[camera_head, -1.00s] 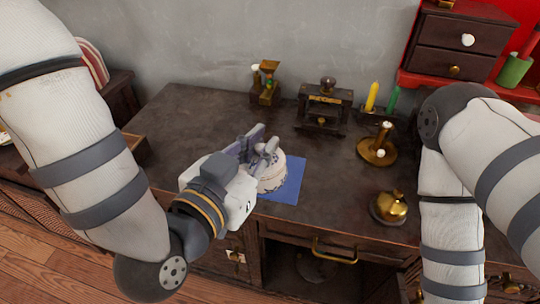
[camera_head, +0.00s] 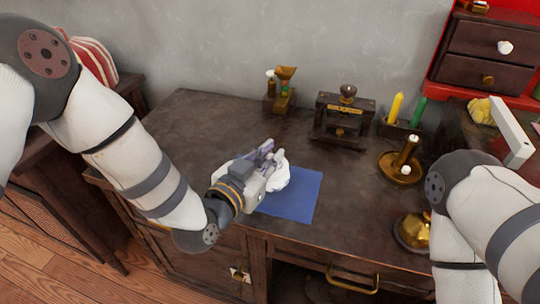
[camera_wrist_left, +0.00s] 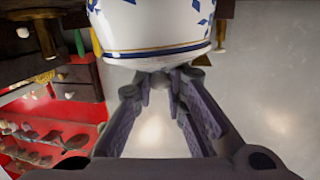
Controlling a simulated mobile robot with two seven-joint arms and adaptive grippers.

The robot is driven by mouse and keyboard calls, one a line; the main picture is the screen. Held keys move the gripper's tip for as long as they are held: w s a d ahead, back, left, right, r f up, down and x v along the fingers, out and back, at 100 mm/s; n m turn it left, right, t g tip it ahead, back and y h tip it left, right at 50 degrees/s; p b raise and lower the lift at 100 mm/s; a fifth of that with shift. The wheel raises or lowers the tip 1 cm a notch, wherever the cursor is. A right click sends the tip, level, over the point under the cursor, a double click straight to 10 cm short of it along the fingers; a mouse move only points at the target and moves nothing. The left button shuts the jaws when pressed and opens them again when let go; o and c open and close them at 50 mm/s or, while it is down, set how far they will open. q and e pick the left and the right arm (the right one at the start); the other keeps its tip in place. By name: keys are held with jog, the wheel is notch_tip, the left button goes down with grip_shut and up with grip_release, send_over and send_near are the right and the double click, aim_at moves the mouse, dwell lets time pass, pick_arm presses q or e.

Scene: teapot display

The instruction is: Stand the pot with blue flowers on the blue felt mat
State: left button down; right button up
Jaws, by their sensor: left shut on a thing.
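The pot with blue flowers (camera_head: 281,178) is a white rounded pot at the upper left part of the blue felt mat (camera_head: 302,205), largely hidden by my left gripper. In the left wrist view the pot (camera_wrist_left: 155,25) shows blue patterns and a gold line. My left gripper (camera_head: 271,162) comes from the left and is shut on the pot. In the wrist view its fingertips (camera_wrist_left: 165,78) come together at the pot's edge; the exact grip is unclear. I cannot tell whether the pot touches the mat. My right gripper is not in view.
The dark table (camera_head: 205,130) is clear left of the mat. A dark stand (camera_head: 342,118) and a small brass grinder (camera_head: 281,90) stand behind. A brass candle holder (camera_head: 402,165) and a brass pot (camera_head: 412,232) are on the right, close to my right arm.

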pick_arm(q)
jog(key=shift+r, duration=0.2)
jog(key=shift+f, duration=0.15)
jog(key=c, duration=1.6)
grip_release()
